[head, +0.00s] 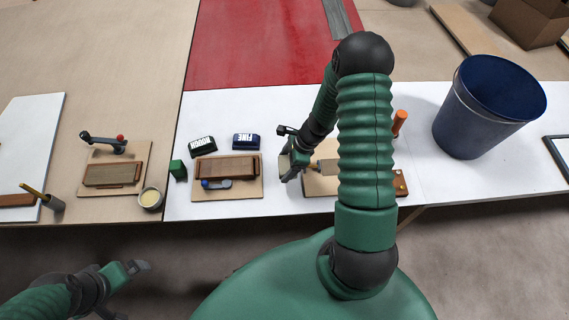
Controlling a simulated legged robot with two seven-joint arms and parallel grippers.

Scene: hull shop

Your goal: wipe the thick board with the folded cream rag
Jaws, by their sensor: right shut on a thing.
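My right gripper (288,166) is low over the white worktop, at the left edge of a light wooden board (322,185). It is shut on a small pale thing (283,166), mostly hidden by the fingers; I cannot tell for sure that it is the folded cream rag. A thick brown wooden block (227,166) lies on a light base board (228,191) to the left of this gripper. A similar block (112,174) lies on another base board further left. I cannot tell which is the thick board. My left gripper (130,288) hangs in front of the table, open and empty.
Two labelled blocks, one dark green (203,146) and one blue (246,141), stand behind the middle block. A small cup (150,198) and a green cube (178,169) are to its left. A blue bucket (487,108) stands at right. The white worktop behind is clear.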

